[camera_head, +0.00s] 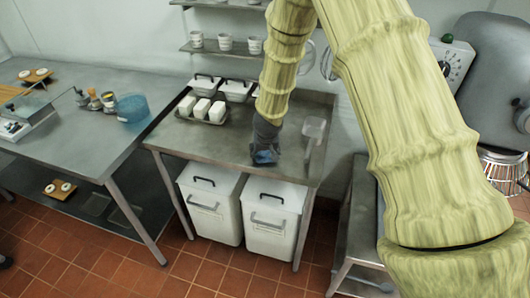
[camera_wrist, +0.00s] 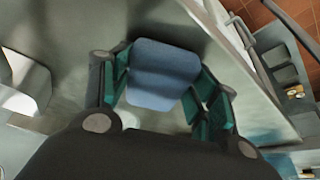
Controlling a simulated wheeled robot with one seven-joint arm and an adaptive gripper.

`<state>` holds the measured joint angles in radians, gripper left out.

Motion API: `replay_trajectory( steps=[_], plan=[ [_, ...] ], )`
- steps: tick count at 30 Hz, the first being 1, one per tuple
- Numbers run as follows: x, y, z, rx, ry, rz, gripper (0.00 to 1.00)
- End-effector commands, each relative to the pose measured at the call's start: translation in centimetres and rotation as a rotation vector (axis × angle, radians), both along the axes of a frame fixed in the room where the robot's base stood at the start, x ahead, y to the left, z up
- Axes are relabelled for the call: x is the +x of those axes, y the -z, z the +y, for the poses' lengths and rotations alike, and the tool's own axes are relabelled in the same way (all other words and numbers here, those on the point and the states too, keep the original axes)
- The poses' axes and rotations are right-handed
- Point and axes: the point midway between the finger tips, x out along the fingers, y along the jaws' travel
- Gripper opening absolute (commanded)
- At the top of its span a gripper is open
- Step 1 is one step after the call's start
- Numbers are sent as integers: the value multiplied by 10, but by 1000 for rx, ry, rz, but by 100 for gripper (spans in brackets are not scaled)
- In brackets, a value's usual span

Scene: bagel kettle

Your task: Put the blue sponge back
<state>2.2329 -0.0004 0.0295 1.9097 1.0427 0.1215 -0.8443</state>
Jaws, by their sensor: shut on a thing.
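The blue sponge (camera_wrist: 162,72) is between the green-padded fingers of my gripper (camera_wrist: 160,95) in the wrist view. My gripper is shut on it. In the head view my gripper (camera_head: 265,150) points down over the right part of the steel table (camera_head: 185,135), and a little of the blue sponge (camera_head: 265,157) shows at its tip. I cannot tell whether the sponge touches the tabletop.
White blocks stand on a tray (camera_head: 228,119) left of my gripper, with lidded white containers (camera_head: 205,85) behind. A clear scoop-like container (camera_head: 314,128) stands close on the right. White bins (camera_head: 272,215) are below. The table's front middle is clear.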

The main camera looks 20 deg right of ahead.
Motion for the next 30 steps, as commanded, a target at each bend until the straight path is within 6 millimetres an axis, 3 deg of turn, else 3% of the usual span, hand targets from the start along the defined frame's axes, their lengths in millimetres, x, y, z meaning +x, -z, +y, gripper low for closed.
replay_trajectory(
  steps=[7, 8, 11, 21, 30],
  plan=[
    [0, 3, 0, 0, -1, 0, 38],
    [0, 3, 0, 0, -1, 0, 66],
    [0, 2, 0, 0, -1, 0, 82],
    [0, 1, 0, 0, 0, 0, 82],
    [-7, -18, 1, -2, -2, -2, 82]
  ],
)
